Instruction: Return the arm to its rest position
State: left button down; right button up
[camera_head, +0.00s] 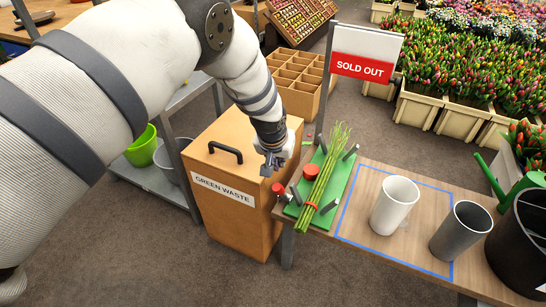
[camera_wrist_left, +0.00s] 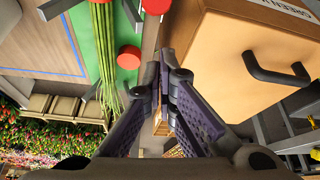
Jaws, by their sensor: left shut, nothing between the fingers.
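My left arm (camera_head: 150,60) reaches in from the upper left across the head view. My left gripper (camera_head: 270,167) is shut and empty, above the gap between the green waste bin (camera_head: 238,150) and the green board (camera_head: 336,200) at the table's left end. Its fingertips also show closed together in the left wrist view (camera_wrist_left: 167,58). A bundle of green stems (camera_head: 324,180) with a red band lies on the board among dark pegs and red knobs, apart from the gripper. My right gripper is not in view.
On the wooden table (camera_head: 440,197) stand a white vase (camera_head: 394,205), a grey vase (camera_head: 460,231) and a black container (camera_head: 520,245). A "SOLD OUT" sign (camera_head: 363,55) rises behind the board. A shelf with a green bucket (camera_head: 142,147) stands left of the bin. Tulip crates fill the back right.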

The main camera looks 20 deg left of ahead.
pick_arm(q)
jog(key=s+r+p, duration=0.2)
jog(key=s+r, duration=0.4)
jog(key=s, duration=0.2)
jog(key=s+f+g+p, duration=0.1)
jog(key=s+f, duration=0.3)
jog(key=s, duration=0.3)
jog(key=s+f+g, duration=0.1)
jog(key=s+f, duration=0.2)
jog(key=s, duration=0.4)
jog(key=s+f+g+p, duration=0.1)
jog(key=s+f+g, duration=0.1)
jog(key=s+f, duration=0.35)
jog(key=s+r+m+g+p, duration=0.1)
jog(key=s+r+g, duration=0.1)
jog(key=s, duration=2.3)
jog(key=shift+a+r+g+h, duration=0.3)
jog(key=shift+a+g, duration=0.05)
jog(key=shift+g, duration=0.25)
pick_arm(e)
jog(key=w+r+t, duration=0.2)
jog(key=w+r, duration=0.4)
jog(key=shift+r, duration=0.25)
